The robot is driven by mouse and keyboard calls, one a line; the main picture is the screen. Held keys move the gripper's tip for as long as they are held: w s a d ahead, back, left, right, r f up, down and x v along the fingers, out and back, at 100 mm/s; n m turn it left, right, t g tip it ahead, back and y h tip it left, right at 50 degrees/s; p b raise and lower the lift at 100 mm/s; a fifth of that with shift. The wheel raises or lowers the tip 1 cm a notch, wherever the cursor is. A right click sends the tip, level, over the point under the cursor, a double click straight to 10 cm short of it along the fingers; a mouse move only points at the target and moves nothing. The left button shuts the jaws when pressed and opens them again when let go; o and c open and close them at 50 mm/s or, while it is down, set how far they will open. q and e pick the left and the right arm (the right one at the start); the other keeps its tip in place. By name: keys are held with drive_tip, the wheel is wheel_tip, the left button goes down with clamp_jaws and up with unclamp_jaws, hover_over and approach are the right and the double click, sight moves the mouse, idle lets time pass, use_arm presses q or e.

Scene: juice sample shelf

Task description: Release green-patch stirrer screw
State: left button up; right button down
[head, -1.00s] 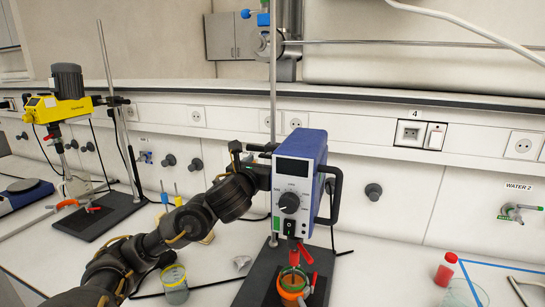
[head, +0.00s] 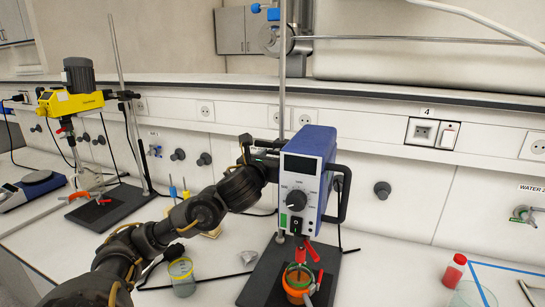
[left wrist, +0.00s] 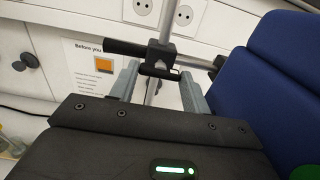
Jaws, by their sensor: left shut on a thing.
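The blue-and-white stirrer motor (head: 303,180) hangs on a vertical metal rod (head: 281,95), which also shows in the left wrist view (left wrist: 165,22). A black clamp (left wrist: 160,52) grips the rod beside the blue housing (left wrist: 268,75). My left gripper (head: 262,158) is at this clamp, left of the motor. In the left wrist view its two grey fingers (left wrist: 160,82) are shut on the small dark stirrer screw (left wrist: 157,71), with a pale green spot at its right end. The fingers partly hide the screw. My right gripper is not in view.
Below the motor, an orange-clamped vessel (head: 298,280) stands on a black base plate (head: 262,275). A glass beaker (head: 181,278) is left of it, near my left arm. A yellow stirrer (head: 72,101) stands far left.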

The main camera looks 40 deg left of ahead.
use_arm(q)
drive_tip(key=n, duration=0.4)
drive_tip(key=shift+n, duration=0.4)
drive_tip(key=n, duration=0.4)
drive_tip(key=shift+n, duration=0.3)
drive_tip(key=n, duration=0.4)
drive_tip(key=shift+n, duration=2.3)
drive_tip(key=o, duration=1)
